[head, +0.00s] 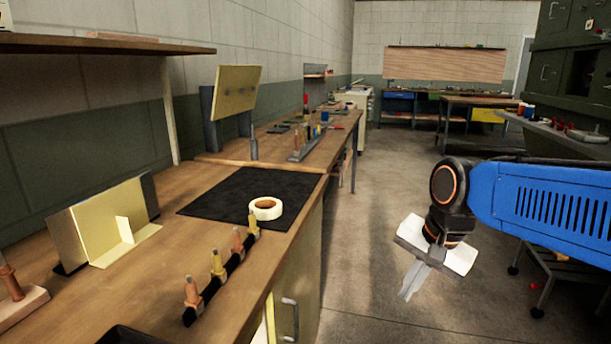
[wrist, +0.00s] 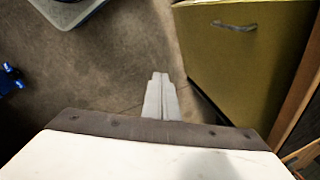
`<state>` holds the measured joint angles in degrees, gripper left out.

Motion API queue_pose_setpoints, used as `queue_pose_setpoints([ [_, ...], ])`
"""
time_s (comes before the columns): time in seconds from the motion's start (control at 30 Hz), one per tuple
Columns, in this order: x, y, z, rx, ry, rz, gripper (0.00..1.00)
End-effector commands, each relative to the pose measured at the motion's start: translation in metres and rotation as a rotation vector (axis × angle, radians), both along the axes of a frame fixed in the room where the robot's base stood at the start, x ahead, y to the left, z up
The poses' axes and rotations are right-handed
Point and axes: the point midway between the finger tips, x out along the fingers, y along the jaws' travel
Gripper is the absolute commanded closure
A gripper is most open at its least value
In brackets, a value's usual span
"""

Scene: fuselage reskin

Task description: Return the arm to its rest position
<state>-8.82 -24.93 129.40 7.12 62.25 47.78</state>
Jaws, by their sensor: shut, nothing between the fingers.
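My gripper (head: 408,290) hangs at the end of my blue arm (head: 545,205) on the right of the head view, over the open floor. It points down and is clear of the workbench. In the wrist view my gripper (wrist: 161,78) shows its two grey fingers pressed together, with nothing between them and bare floor below.
The wooden workbench (head: 90,285) fills the left, with a black mat (head: 225,195), a tape roll (head: 265,208), a bent yellow panel (head: 95,220) and a rack of clamps (head: 220,275). A yellow cabinet (wrist: 240,60) stands right in the wrist view. The aisle floor (head: 385,170) is free.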

Motion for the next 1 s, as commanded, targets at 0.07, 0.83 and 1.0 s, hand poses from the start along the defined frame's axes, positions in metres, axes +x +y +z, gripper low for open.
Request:
queue_pose_setpoints([
  [0.07,-0.019,-0.015,-0.005,-0.040,-0.047,0.091,1.00],
  [0.83,-0.113,-0.080,-0.055,-0.364,-0.243,0.668,1.00],
  [1.0,-0.113,-0.079,-0.055,-0.363,-0.243,0.666,1.00],
])
